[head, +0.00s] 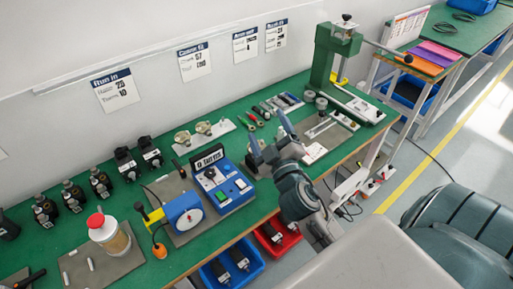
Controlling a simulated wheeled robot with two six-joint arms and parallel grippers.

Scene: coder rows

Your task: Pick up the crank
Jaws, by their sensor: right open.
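I cannot single out the crank with certainty. A blue device with a round white dial (190,217) stands on a grey mat left of centre, with a yellow and black handle-like part (148,211) at its left and an orange knob (159,251) in front. My right gripper (267,128) is open, its two grey fingers pointing away from me over the middle of the bench, right of the blue control box (222,185). Nothing shows between its fingers. The gripper and its wrist hide part of the bench. My left gripper is not in view.
The green bench (140,185) runs along the wall. A green press (335,50) stands at its far right end. A red-capped jar (108,235) and several black units (72,196) stand at left. Blue (232,263) and red (277,236) bins sit below the front edge.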

